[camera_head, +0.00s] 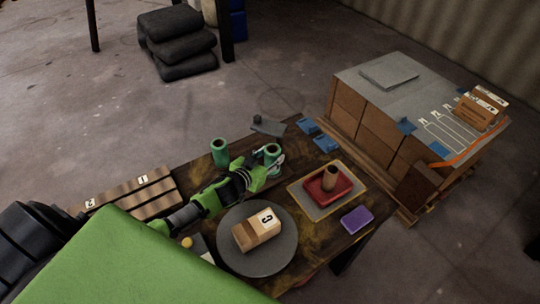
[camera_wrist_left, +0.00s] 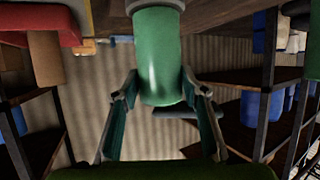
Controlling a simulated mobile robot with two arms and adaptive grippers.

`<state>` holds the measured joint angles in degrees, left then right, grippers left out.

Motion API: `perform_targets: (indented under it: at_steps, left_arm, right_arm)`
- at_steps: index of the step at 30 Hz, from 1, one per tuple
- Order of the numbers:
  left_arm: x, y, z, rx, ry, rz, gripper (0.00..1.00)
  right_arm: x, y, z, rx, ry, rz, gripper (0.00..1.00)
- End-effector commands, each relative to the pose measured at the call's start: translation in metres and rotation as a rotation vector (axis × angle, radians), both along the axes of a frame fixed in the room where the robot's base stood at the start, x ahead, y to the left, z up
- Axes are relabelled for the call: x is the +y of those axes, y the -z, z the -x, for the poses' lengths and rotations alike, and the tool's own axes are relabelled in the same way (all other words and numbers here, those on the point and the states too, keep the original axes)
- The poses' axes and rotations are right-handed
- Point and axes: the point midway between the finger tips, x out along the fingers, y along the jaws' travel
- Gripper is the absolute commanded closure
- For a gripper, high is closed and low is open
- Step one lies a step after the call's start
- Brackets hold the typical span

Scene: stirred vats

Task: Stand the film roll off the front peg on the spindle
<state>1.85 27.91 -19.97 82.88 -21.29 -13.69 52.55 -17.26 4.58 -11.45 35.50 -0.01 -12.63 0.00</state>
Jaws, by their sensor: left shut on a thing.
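A green film roll (camera_head: 272,151) stands upright at the back of the dark table, in the jaws of my left gripper (camera_head: 273,161). In the left wrist view the same roll (camera_wrist_left: 157,45) lies between the two fingers of the left gripper (camera_wrist_left: 159,82), which is shut on it. A second green roll (camera_head: 220,151) stands upright to the left, apart from the gripper. A small grey piece with a short dark post (camera_head: 267,126) lies behind the held roll; I cannot tell whether it is the spindle. The held roll's base is hidden. My right gripper is out of view.
A round grey disc (camera_head: 228,256) with a tan box marked 3 (camera_head: 257,230) is in front. Blue pieces (camera_head: 325,144) lie at the back edge.

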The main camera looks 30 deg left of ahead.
Motion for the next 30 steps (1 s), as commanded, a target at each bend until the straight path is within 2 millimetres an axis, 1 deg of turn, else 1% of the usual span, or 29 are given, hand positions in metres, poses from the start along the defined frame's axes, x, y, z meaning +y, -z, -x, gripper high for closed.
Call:
perform_targets:
  at_steps: [1, 2, 3, 4, 13, 17, 20, 23, 30]
  left_arm:
    - [0.0, 0.0, 0.0, 0.0, 0.001, 0.0, 0.87]
    - [0.0, 0.001, 0.001, 0.002, 0.0, 0.0, 0.55]
    - [0.0, 0.001, 0.001, 0.002, 0.0, 0.0, 0.44]
    - [0.0, 0.001, 0.001, 0.002, 0.0, 0.0, 0.43]
    - [0.0, 0.001, 0.001, 0.001, 0.0, -0.001, 0.43]
    - [0.0, -0.001, 0.006, 0.002, 0.0, -0.001, 0.43]
    - [0.001, -0.004, 0.016, 0.003, 0.001, -0.002, 0.43]
    - [0.001, -0.011, 0.031, 0.002, 0.002, -0.002, 0.43]
    - [0.003, -0.027, 0.073, 0.003, 0.001, 0.0, 0.43]
  right_arm:
    - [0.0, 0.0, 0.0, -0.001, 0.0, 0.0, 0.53]
    - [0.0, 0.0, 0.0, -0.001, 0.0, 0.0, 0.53]
    - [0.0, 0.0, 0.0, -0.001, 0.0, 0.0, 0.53]
    - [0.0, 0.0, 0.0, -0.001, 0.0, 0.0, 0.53]
    - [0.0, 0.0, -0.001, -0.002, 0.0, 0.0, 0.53]
    - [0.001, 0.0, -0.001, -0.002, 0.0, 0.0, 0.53]
    - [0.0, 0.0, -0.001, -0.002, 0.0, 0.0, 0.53]
    - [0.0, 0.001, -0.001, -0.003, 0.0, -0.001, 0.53]
    - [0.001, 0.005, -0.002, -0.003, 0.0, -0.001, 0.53]
